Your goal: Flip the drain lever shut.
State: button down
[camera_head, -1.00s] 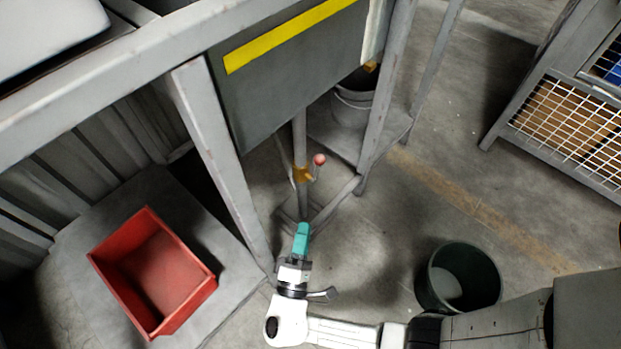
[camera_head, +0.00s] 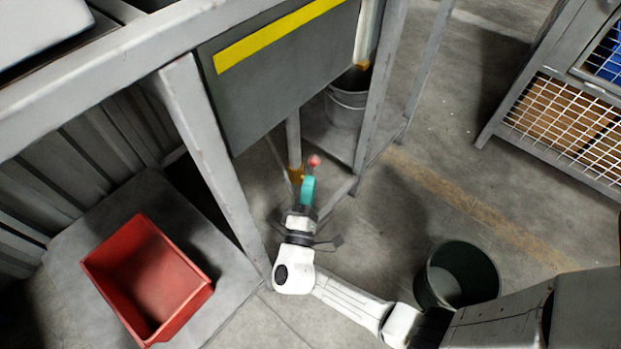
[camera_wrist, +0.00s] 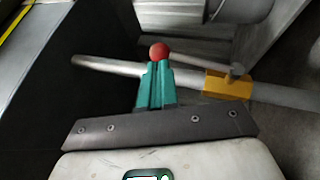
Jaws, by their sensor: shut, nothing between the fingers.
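The drain lever ends in a red ball knob (camera_head: 314,161), on an orange-yellow valve body (camera_head: 296,174) on a grey vertical pipe (camera_head: 294,140) under the dark panel. In the wrist view the red knob (camera_wrist: 159,51) shows just beyond my fingertips, and the orange valve (camera_wrist: 228,86) sits to the right on the pipe (camera_wrist: 110,66). My gripper (camera_head: 308,184) has teal fingers, shut and empty, close below the knob. The wrist view shows the fingers (camera_wrist: 156,82) together. I cannot tell whether they touch the knob. Part of the valve is hidden behind my fingers in the head view.
A grey metal frame leg (camera_head: 212,165) stands left of my arm. A red bin (camera_head: 150,280) lies at lower left, and a dark green bucket (camera_head: 458,275) stands at lower right. A grey bucket (camera_head: 347,100) sits behind the frame. Open floor lies to the right.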

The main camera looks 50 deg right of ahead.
jog(key=shift+x, duration=1.15)
jog(key=d+f+m+g+y+p, duration=0.2)
jog(key=d+m+y+p, duration=0.1)
jog(key=d+y+p, duration=0.2)
jog(key=d+f+m+g+y+p, duration=0.2)
jog(key=d+f+y+p, duration=0.1)
jog(key=d+y+p, duration=0.3)
jog(key=shift+d+f+m, duration=0.2)
jog(key=shift+d+m, duration=0.2)
jog(key=shift+d, duration=0.6)
jog(key=shift+d+f, duration=0.1)
jog(key=shift+f, duration=0.05)
jog(key=shift+s, duration=0.1)
